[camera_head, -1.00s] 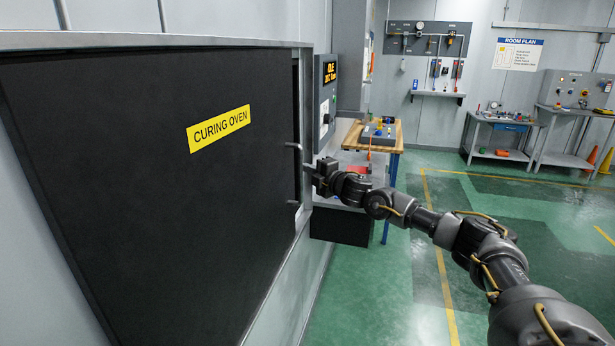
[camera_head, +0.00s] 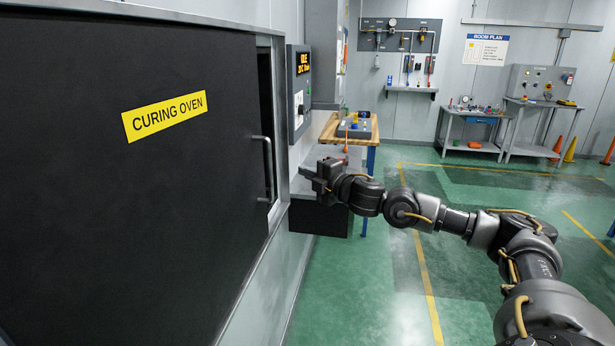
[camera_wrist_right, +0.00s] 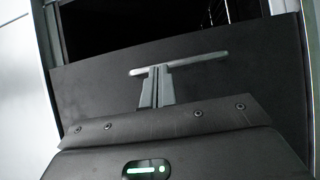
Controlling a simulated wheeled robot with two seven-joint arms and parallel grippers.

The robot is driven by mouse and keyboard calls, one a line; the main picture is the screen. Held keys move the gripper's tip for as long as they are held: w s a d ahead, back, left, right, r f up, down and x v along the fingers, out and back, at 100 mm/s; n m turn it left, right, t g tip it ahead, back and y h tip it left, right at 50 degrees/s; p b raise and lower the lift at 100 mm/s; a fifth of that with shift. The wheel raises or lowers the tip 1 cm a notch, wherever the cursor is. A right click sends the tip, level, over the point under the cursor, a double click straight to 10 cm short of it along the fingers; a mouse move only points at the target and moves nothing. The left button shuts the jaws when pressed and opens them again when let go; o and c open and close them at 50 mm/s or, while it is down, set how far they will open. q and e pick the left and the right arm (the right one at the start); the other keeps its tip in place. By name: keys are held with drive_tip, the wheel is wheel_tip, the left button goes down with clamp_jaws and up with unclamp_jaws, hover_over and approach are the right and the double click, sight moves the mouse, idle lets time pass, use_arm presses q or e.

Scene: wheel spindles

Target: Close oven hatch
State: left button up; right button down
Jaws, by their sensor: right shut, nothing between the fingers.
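The oven hatch (camera_head: 110,200) is a large black panel with a yellow "CURING OVEN" label, filling the left of the head view. A dark gap shows between its right edge and the grey oven frame (camera_head: 279,120), so it stands partly open. Its grey bar handle (camera_head: 268,168) is near that edge. My right gripper (camera_head: 304,173) is shut and empty, just right of the handle with a small gap in the picture. In the right wrist view, the shut fingers (camera_wrist_right: 156,85) point at the handle bar (camera_wrist_right: 178,64); contact is unclear. My left gripper is not in view.
In the right wrist view, the dark oven opening (camera_wrist_right: 150,25) shows beyond the panel, with wire-like lines inside. A control panel (camera_head: 300,90) is mounted right of the oven. A wooden-topped bench (camera_head: 338,137) stands behind.

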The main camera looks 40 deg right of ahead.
drive_tip(key=s+a+f+y+b, duration=0.1)
drive_tip(key=a+f+y+b, duration=0.1)
drive_tip(key=a+f+b, duration=0.5)
drive_tip(key=s+r+h, duration=0.1)
drive_tip(key=s+h, duration=0.1)
drive_tip(key=s, duration=0.3)
drive_tip(key=w+d+p, duration=0.1)
drive_tip(key=w+p, duration=0.1)
drive_tip(key=w, duration=1.1)
drive_tip(key=shift+r+p, duration=0.2)
drive_tip(key=shift+p, duration=0.2)
drive_tip(key=shift+s, duration=0.1)
